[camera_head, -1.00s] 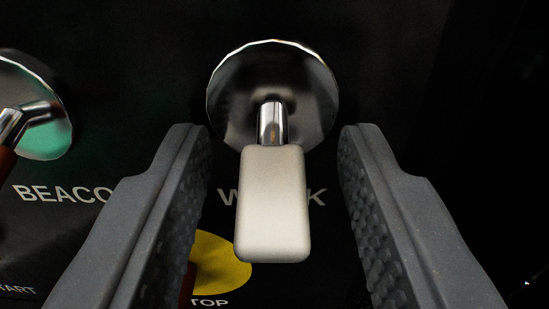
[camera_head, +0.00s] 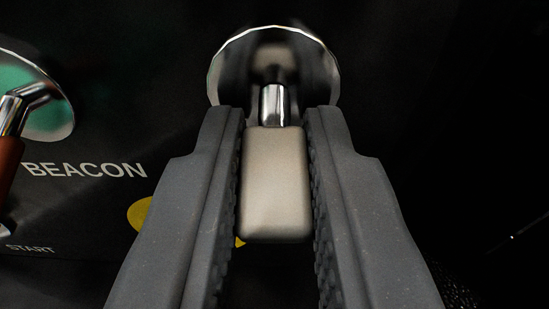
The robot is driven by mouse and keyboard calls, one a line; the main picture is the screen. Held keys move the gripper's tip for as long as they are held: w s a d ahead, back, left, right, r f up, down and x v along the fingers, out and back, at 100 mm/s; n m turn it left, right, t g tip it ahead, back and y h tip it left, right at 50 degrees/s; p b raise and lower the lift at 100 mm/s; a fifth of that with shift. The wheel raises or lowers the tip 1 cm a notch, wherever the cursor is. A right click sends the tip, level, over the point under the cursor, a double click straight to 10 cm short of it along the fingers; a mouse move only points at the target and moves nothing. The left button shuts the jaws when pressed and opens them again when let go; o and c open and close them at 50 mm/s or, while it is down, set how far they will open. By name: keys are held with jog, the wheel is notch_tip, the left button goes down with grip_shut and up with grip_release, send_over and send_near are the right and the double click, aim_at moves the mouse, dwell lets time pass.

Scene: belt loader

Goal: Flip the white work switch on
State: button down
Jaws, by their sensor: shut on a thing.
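The white work switch (camera_head: 274,185) is a pale rounded paddle on a short metal stem (camera_head: 274,104). The stem comes out of a round shiny metal base (camera_head: 232,75) on the dark panel. The paddle points down in the picture. My gripper (camera_head: 274,170) has its two grey ridged fingers on the left and right sides of the paddle, shut on it. The fingers hide the WORK label.
At the left is another switch with a red-brown handle (camera_head: 9,165) and a round metal base (camera_head: 50,110), above the BEACON label (camera_head: 85,170). A yellow disc (camera_head: 140,215) is partly hidden behind my left finger. The right side is dark.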

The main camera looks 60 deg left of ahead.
jog(key=shift+r+g+h+p, duration=0.55)
jog(key=shift+h+p, duration=0.4)
jog(key=shift+p, duration=2.3)
jog(key=shift+r+g+h+p, duration=0.5)
jog(key=shift+h+p, duration=0.45)
jog(key=shift+p, duration=2.8)
jog(key=shift+a+f+g+h+p, duration=0.1)
jog(key=shift+g+h+p, duration=0.15)
jog(key=shift+h+p, duration=0.75)
jog(key=shift+y+p, duration=0.4)
jog(key=c, duration=1.4)
grip_release()
jog(key=shift+w, duration=0.1)
jog(key=shift+o, duration=0.2)
jog(key=b+v, duration=0.1)
jog(key=v, duration=1.2)
jog(key=shift+d, duration=0.3)
jog(key=shift+s, duration=0.25)
